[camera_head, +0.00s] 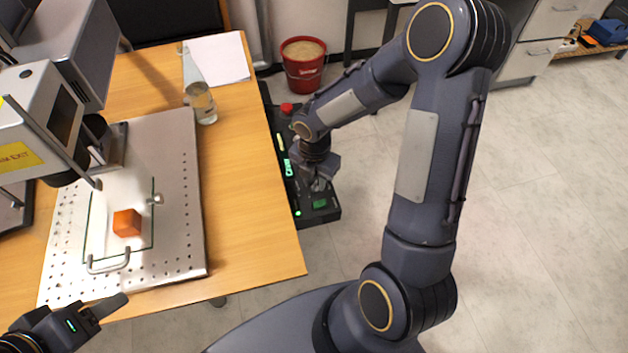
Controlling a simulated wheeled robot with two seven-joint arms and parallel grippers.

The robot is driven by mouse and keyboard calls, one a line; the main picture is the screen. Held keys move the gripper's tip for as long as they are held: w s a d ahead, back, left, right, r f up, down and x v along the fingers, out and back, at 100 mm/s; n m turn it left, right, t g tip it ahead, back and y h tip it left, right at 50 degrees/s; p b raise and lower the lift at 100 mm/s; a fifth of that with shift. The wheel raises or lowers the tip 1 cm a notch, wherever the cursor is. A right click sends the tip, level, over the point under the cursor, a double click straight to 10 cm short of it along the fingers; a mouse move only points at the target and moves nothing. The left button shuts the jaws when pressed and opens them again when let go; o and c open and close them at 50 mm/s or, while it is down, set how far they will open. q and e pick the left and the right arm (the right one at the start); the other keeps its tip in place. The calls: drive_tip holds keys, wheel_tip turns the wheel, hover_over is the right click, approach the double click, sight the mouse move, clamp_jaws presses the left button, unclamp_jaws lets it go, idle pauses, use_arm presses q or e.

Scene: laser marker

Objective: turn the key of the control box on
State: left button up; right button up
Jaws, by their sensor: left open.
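The control box (330,213) is a long black box beside the right edge of the wooden table. It has a red button (287,108) at its far end, lit green marks along its left side and a green button (319,203) near its front end. My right gripper (318,183) points down over the front half of the box, just behind the green button. The key cannot be made out; the gripper and wrist cover that part. Whether these fingers are apart or closed is too small to tell. My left gripper (104,312) is open at the bottom left, by the table's front edge, away from the box.
A perforated metal plate (175,230) with an orange cube (127,222) lies on the table (250,225) under the laser machine (40,120). A glass bottle (200,100) and white paper (218,58) are behind. A red bucket (303,65) stands beyond the box. The floor at right is clear.

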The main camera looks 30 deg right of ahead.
drive_tip(key=shift+f, duration=0.3)
clamp_jaws()
